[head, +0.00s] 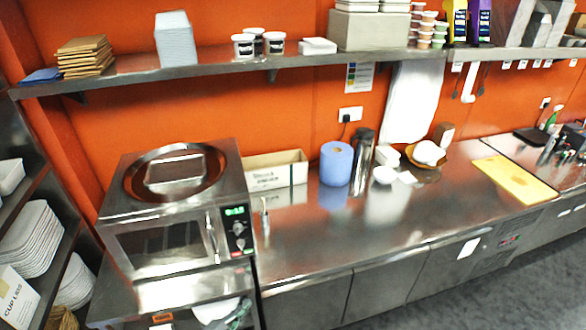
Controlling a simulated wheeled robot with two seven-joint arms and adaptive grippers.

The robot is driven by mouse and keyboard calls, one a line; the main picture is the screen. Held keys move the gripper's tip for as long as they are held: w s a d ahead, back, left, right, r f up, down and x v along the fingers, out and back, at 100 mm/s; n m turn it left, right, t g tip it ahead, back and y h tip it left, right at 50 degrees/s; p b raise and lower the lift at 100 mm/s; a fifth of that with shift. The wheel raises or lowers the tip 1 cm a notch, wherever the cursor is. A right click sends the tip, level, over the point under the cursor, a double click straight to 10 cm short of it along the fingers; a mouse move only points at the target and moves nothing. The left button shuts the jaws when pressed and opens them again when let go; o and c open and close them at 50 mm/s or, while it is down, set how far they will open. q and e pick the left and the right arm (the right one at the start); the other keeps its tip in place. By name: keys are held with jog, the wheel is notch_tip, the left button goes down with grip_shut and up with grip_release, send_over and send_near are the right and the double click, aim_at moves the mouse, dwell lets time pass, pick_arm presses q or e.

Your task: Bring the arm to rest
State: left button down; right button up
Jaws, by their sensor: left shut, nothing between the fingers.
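Most of the left arm lies below the picture. My right gripper and arm are not in view.
The steel counter (310,245) runs right, with a blue paper roll (336,164), a flask (362,158) and a yellow board (514,179). Shelves with white trays (32,240) stand left. Floor shows lower right.

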pick_arm(q)
jog(key=s+a+f+n+g+y+b, duration=0.25)
jog(key=s+a+f, duration=0.3)
jog(key=f, duration=0.65)
jog(key=s+a+f+n+g+y+b, duration=0.15)
jog(key=s+a+f+n, duration=0.35)
jog(key=f, duration=0.7)
jog(key=s+a+f+n+g+y+b, duration=0.15)
jog(key=s+a+f+n, duration=0.35)
jog(key=f, duration=0.8)
jog(key=s+f+n+g+b, duration=0.1)
jog(key=s+f, duration=0.5)
jog(key=s, duration=0.6)
jog(key=s+f+n+g+y+b, duration=0.1)
jog(key=s+f+g, duration=0.2)
jog(key=s+f, duration=0.4)
jog(key=s+a+f+n+g+y+b, duration=0.1)
jog(key=s+f+g, duration=0.2)
jog(key=s, duration=1.5)
notch_tip(320, 180, down, 4)
jog(key=shift+s, duration=0.15)
jog(key=shift+a, duration=0.1)
